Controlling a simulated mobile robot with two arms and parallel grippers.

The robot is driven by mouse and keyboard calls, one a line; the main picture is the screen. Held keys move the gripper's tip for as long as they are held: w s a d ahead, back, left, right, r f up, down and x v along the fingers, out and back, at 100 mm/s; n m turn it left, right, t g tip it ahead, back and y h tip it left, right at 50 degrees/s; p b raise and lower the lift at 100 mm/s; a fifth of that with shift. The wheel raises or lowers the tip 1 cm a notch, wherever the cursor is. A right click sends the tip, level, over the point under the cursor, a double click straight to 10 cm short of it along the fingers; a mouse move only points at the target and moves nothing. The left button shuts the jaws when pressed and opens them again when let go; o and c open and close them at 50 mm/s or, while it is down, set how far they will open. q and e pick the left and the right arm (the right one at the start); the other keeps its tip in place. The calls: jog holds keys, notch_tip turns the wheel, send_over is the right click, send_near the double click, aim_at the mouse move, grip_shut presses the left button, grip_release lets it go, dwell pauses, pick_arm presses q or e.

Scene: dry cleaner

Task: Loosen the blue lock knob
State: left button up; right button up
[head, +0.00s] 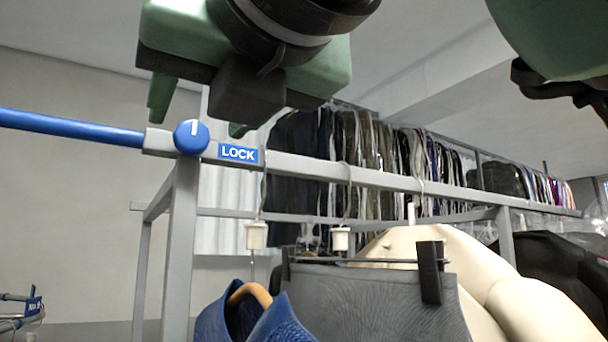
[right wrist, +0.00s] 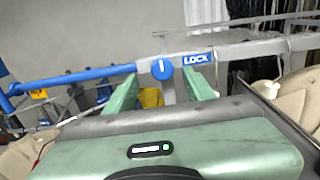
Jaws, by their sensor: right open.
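The blue lock knob (head: 192,137) is round with a white line pointing nearly straight up. It sits on the corner of a grey metal rail, left of a blue LOCK label (head: 238,153). My right gripper (head: 197,122) is open and empty, coming in from above in the head view. Its green fingers show on either side of the knob in the picture. In the right wrist view the knob (right wrist: 162,69) appears centred between the open fingertips (right wrist: 162,80), seemingly just beyond them. I cannot tell the exact gap. My left gripper is not in view.
A blue bar (head: 70,127) runs left from the rail (head: 370,178). Below the rail hang a blue garment (head: 270,318) and grey clothing (head: 375,300), near a cream form (head: 510,285). A rack of clothes (head: 340,150) stands behind.

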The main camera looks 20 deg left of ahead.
aim_at(194, 132)
jog(key=shift+w+a+r+p, duration=0.15)
jog(key=shift+w+a+p, duration=0.35)
jog(key=shift+w+p, duration=0.1)
jog(key=shift+w+a+r+p, duration=0.15)
jog(key=shift+w+a+p, duration=0.3)
jog(key=shift+w, duration=0.15)
jog(key=shift+w+a+f, duration=0.15)
jog(key=shift+w+a, duration=0.2)
jog(key=shift+a, duration=0.2)
jog(key=shift+w+a+f, duration=0.1)
jog(key=shift+w+a, duration=0.2)
jog(key=shift+a, duration=0.25)
jog(key=shift+s+d, duration=0.1)
jog(key=shift+d, duration=0.25)
jog(key=c, duration=0.4)
grip_shut()
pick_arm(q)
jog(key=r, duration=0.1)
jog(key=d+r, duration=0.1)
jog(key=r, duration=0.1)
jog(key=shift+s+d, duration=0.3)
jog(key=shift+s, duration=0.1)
